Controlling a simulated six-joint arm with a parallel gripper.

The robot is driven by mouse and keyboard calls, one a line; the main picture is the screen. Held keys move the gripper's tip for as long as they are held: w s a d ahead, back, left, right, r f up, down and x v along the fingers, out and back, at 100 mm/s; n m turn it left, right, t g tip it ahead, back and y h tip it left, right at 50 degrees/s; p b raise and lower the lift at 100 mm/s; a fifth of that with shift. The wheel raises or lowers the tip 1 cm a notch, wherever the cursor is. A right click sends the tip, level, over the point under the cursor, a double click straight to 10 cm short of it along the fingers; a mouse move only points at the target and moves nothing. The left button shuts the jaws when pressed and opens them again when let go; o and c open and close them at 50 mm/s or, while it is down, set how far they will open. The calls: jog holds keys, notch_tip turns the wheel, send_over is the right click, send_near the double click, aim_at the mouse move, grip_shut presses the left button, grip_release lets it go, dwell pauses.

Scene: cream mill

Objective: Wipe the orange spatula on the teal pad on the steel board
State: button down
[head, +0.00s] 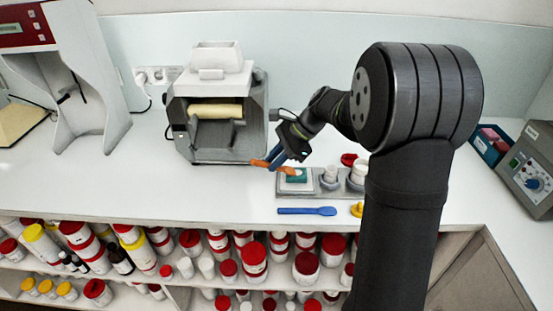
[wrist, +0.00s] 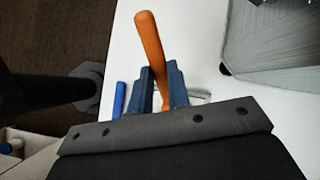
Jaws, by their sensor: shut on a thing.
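My gripper (head: 276,156) is shut on the orange spatula (head: 260,163), with a dark blue finger on each side of it. In the wrist view the gripper (wrist: 161,78) holds the spatula (wrist: 149,40), and one rounded end sticks out past the fingertips. In the head view its other end reaches down right over the teal pad (head: 298,178). I cannot tell whether it touches the pad. The pad lies at the left of the steel board (head: 315,188), partly covered by the spatula.
A blue spatula (head: 307,211) lies in front of the board. Small white pots and a red lid (head: 348,159) are at the board's right. The grey mill (head: 215,115) stands behind left. The white bench (head: 160,185) is clear at left; below its front edge are shelves of jars.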

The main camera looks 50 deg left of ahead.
jog(key=shift+w+d, duration=0.2)
jog(key=shift+w, duration=0.55)
dwell(0.8)
jog(key=shift+r, duration=3)
